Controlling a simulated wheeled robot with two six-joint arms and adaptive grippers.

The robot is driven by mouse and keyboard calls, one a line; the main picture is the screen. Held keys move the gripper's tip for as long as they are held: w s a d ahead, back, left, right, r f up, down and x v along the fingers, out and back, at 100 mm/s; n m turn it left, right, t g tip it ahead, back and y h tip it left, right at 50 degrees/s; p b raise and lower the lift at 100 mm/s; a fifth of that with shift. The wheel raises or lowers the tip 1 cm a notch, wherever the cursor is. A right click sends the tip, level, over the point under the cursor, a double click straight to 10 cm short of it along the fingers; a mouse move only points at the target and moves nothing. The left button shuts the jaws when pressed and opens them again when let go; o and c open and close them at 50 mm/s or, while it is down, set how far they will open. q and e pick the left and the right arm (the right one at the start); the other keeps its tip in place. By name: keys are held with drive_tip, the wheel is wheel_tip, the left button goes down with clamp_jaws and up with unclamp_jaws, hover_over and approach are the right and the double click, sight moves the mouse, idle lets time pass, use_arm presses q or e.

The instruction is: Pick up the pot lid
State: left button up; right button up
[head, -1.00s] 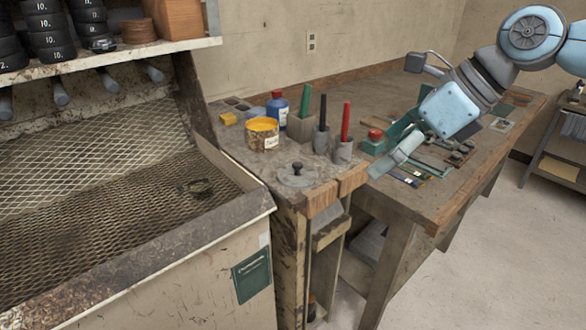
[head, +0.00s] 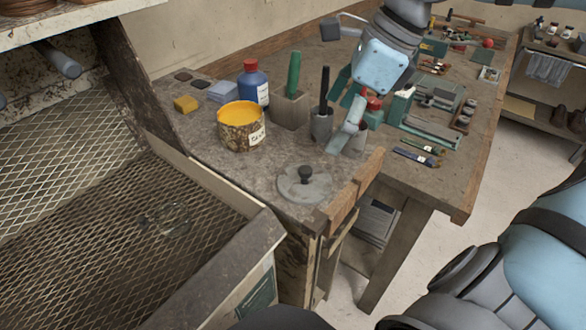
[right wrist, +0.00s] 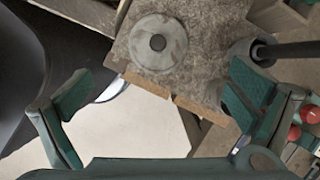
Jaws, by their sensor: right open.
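The pot lid (head: 305,186) is a round grey disc with a dark knob. It lies flat near the front corner of the worn bench in the head view. In the right wrist view the lid (right wrist: 158,43) shows at the top, beyond the gap between the fingertips. My right gripper (head: 340,120) is open and empty, above and behind the lid, by the tool holders. Its two teal fingers also show spread apart in the right wrist view (right wrist: 160,95). It does not touch the lid. My left gripper is out of view.
A yellow-topped paint pot (head: 241,127), a blue bottle (head: 253,84) and a green-handled tool in a holder (head: 291,105) stand behind the lid. A dark-handled tool holder (head: 321,124) is close to the right gripper. A mesh-floored booth (head: 110,225) lies left.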

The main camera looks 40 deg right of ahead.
drive_tip(key=b, duration=0.1)
hover_over(306, 170)
drive_tip(key=s+d, duration=0.2)
drive_tip(key=f, duration=0.4)
drive_tip(key=shift+s+d+f, duration=0.15)
drive_tip(key=shift+s+f, duration=0.05)
drive_tip(key=shift+f, duration=0.1)
drive_tip(key=x, duration=0.3)
drive_tip(key=w+b+x, duration=0.1)
drive_tip(key=x, duration=0.3)
drive_tip(key=shift+a, duration=0.25)
drive_tip(key=shift+r, duration=0.1)
drive_tip(key=c, duration=1.3)
drive_tip(key=shift+s, duration=0.1)
drive_tip(key=c, duration=0.7)
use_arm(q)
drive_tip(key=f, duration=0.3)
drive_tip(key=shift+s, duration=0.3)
use_arm(e)
drive_tip(key=shift+s+a, duration=0.1)
drive_tip(key=shift+c, duration=0.7)
